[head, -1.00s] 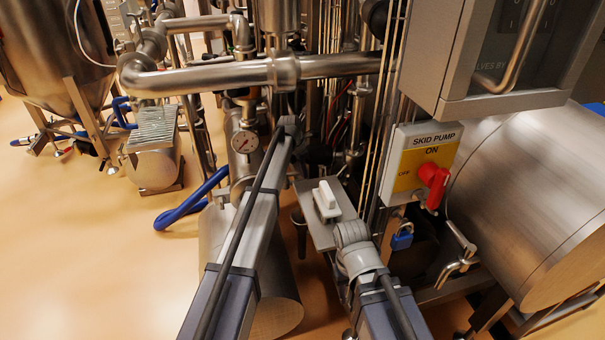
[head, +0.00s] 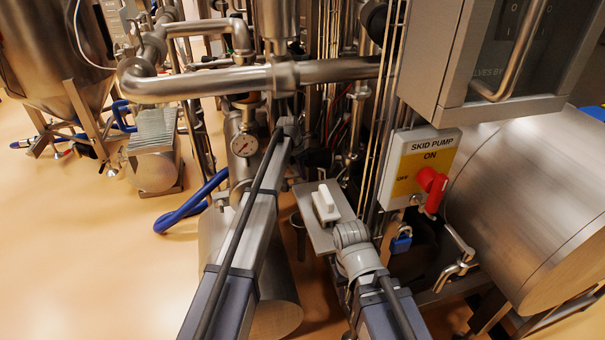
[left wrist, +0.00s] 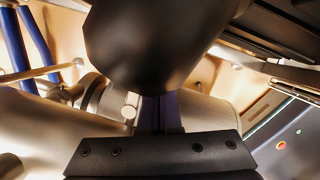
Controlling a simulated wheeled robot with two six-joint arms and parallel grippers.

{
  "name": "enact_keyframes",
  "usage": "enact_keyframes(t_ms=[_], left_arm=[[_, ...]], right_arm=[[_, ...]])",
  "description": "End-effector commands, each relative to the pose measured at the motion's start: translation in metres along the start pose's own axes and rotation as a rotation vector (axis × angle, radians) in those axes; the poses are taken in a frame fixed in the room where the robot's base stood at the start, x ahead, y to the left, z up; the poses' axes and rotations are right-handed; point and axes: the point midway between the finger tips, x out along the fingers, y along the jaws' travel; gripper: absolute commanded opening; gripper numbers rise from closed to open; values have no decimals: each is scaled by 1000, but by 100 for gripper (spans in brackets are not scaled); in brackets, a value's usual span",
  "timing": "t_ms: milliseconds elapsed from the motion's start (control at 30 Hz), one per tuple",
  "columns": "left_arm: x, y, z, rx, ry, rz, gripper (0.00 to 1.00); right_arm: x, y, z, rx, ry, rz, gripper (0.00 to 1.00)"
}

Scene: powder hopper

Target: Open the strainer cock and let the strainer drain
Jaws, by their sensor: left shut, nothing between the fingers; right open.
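I cannot pick out the strainer cock for sure in either view. In the head view my left arm reaches from the bottom left up to the pipework below the big steel pipe (head: 330,69), and its gripper is hidden behind the arm's far end. In the left wrist view my left gripper (left wrist: 158,70) is dark, shut and empty, in front of steel cylinders and pipe fittings (left wrist: 95,94). My right arm comes up from the bottom, right of the left one, and its gripper is hidden beyond its wrist.
A steel plate with a white handle (head: 326,204) lies close beside my right wrist. A yellow skid pump switch (head: 424,168) with a red knob, a cabinet (head: 450,60) and a steel drum (head: 535,210) crowd the right. Blue hose (head: 190,204) lies on the open floor at left.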

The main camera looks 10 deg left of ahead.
Motion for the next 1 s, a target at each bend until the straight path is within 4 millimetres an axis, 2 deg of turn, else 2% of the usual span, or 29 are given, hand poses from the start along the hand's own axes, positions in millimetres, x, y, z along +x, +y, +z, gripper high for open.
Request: enact_keyframes(t_ms=[33,500,1000], left_arm=[[-9,0,1,0,0,0,0],[-67,0,1,0,0,0,0],[-70,0,0,0,0,0,0]], right_arm=[[-8,1,0,0,0,-1,50],[-65,5,4,3,-1,-9,50],[-67,5,4,2,0,-10,50]])
